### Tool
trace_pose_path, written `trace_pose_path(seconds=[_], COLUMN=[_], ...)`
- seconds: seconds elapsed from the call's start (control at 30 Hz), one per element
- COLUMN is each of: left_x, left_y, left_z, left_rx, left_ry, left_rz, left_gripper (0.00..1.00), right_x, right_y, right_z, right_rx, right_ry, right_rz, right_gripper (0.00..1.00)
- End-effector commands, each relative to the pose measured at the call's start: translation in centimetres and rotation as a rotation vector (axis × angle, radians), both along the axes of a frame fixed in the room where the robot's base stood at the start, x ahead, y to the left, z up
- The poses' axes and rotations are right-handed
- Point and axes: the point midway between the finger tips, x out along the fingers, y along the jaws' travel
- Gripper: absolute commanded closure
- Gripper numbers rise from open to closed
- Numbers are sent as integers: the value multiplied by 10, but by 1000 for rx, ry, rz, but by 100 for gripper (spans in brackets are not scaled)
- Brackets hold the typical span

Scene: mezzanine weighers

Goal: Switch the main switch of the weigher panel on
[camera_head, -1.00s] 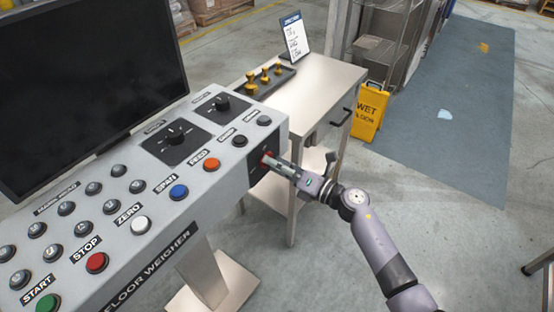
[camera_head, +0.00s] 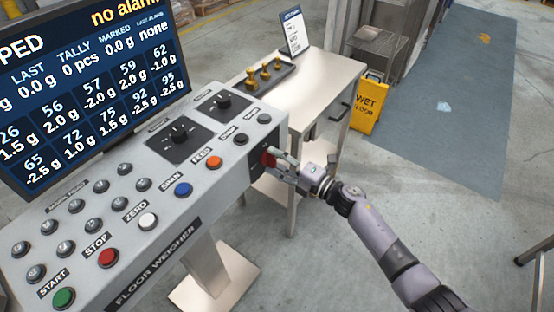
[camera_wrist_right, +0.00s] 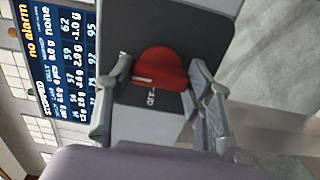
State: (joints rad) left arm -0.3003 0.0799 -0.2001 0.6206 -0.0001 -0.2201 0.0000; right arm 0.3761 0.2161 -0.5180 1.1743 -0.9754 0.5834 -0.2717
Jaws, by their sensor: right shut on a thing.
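The weigher panel (camera_head: 150,190) is a grey sloped console with a lit screen (camera_head: 85,80) above it. Its main switch (camera_head: 269,159) is a red knob on the dark plate on the console's right end. In the right wrist view the red knob (camera_wrist_right: 160,68) shows between my fingers, with a label partly hidden below it. My right gripper (camera_head: 277,164) is at that end face, shut on the knob, with one finger on each side (camera_wrist_right: 160,88). The screen shows weight rows and "no alarm". My left gripper is not in view.
A steel table (camera_head: 320,85) behind the panel holds a tray (camera_head: 265,80) of brass weights and a small sign (camera_head: 294,33). A yellow wet-floor sign (camera_head: 368,105) stands to its right. The floor at the right is mostly clear.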

Motion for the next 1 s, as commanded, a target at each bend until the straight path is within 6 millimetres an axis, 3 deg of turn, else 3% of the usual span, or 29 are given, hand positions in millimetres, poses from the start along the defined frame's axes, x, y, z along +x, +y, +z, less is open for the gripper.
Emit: trace_pose_path(seconds=[0.5,0.53,0.8,1.0], left_x=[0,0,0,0], left_y=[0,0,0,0], left_z=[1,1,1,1], left_rx=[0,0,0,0], left_ry=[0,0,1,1], left_rz=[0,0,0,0], left_gripper=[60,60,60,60], right_x=[0,0,0,0], right_y=[-1,-1,0,0], right_z=[-2,-2,-1,0], right_rx=[9,9,9,9], right_ry=[17,17,14,13], right_rz=[-1,-1,-1,0], right_gripper=[80,50,32,32])
